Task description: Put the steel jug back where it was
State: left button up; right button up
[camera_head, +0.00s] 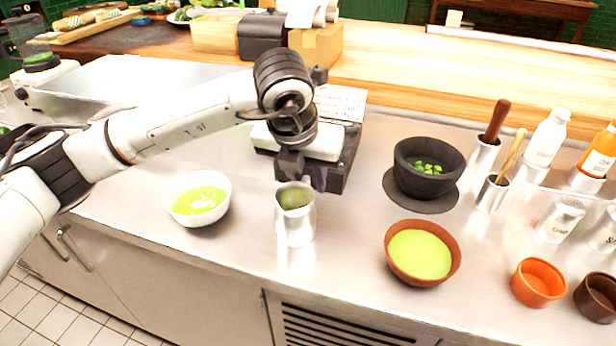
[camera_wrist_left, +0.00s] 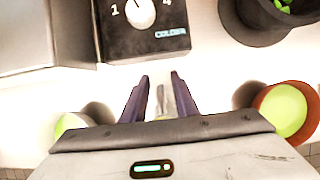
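The steel jug (camera_head: 294,226) stands upright on the steel counter near its front edge, with green contents at its mouth. My left gripper (camera_head: 304,178) is just above and behind the jug's rim, pointing down. In the left wrist view its two purple fingers (camera_wrist_left: 160,88) are apart, with a narrow grey part, seemingly of the jug (camera_wrist_left: 160,102), between them. The gripper body hides most of the jug there. I cannot tell whether the fingers touch it. My right gripper is not in view.
A white bowl (camera_head: 182,206) is left of the jug and a brown bowl (camera_head: 392,262) right of it. Behind are a black scale-like device (camera_head: 349,152) and a dark stone bowl (camera_head: 404,178). Bottles and orange cup (camera_head: 537,286) crowd the right.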

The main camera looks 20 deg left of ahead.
pick_arm(q)
jog(key=shift+r, duration=0.4)
jog(key=b+v, duration=0.1)
jog(key=v, duration=1)
jog(key=shift+s+r, duration=0.2)
jog(key=shift+r, duration=0.05)
